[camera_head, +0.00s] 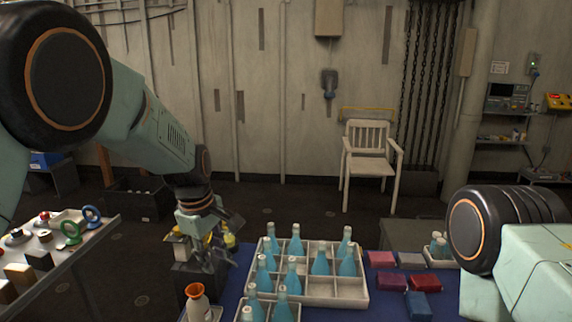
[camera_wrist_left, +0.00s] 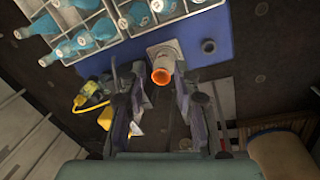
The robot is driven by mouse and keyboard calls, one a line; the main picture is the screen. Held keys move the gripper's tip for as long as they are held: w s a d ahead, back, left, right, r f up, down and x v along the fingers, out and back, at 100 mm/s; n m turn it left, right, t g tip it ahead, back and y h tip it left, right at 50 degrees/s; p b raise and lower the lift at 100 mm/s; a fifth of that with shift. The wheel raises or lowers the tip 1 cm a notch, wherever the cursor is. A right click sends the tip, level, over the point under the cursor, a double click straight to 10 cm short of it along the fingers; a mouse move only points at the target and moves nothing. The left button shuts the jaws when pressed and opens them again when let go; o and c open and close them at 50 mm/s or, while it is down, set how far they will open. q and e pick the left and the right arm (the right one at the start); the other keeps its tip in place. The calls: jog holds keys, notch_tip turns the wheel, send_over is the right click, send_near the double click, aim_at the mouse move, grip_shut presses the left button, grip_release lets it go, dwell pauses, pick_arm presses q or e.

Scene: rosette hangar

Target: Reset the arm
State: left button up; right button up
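My left gripper (camera_head: 207,252) hangs fingers-down beyond the left end of the blue-covered table (camera_head: 345,313). In the left wrist view its two fingers (camera_wrist_left: 158,85) stand apart with nothing gripped between them. A white vase with an orange mouth (camera_head: 197,304) stands near the table's left end, nearer the head camera than the gripper. In the left wrist view the vase (camera_wrist_left: 164,68) shows just past the fingertips. My right arm (camera_head: 500,235) comes in at the right; its gripper is out of the frame.
A white divided crate (camera_head: 335,301) holds several blue bottles. Red and blue blocks (camera_head: 425,282) lie to its right. A side table (camera_head: 75,258) with rings and knobs stands at left. A white chair (camera_head: 368,160) stands behind on open floor.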

pick_arm(q)
notch_tip(320, 180, down, 4)
jog(key=w+a+m+t, duration=0.2)
jog(key=w+m+t, duration=0.1)
jog(key=m, duration=0.2)
jog(key=s+a+f+m+y+b, duration=0.1)
jog(key=s+a+f+m, duration=0.1)
jog(key=s+f, duration=0.45)
jog(key=s+a+f+m+b, duration=0.1)
jog(key=s+a+f+m, duration=0.15)
jog(key=s+f, duration=0.35)
jog(key=s+f+m+g+b, duration=0.1)
jog(key=s+f, duration=0.4)
jog(key=s, duration=0.5)
jog(key=s+f+g+b, duration=0.2)
jog(key=s+f, duration=0.4)
jog(key=s, duration=0.5)
jog(key=s+f+m+g+b, duration=0.1)
jog(key=s+f, duration=0.4)
jog(key=s, duration=0.6)
jog(key=shift+s+a+f+m+g+b, duration=0.15)
jog(key=shift+a+f+m+g+b, duration=0.2)
jog(key=shift+b, duration=0.25)
jog(key=shift+d+r, duration=0.1)
jog(key=shift+r, duration=0.05)
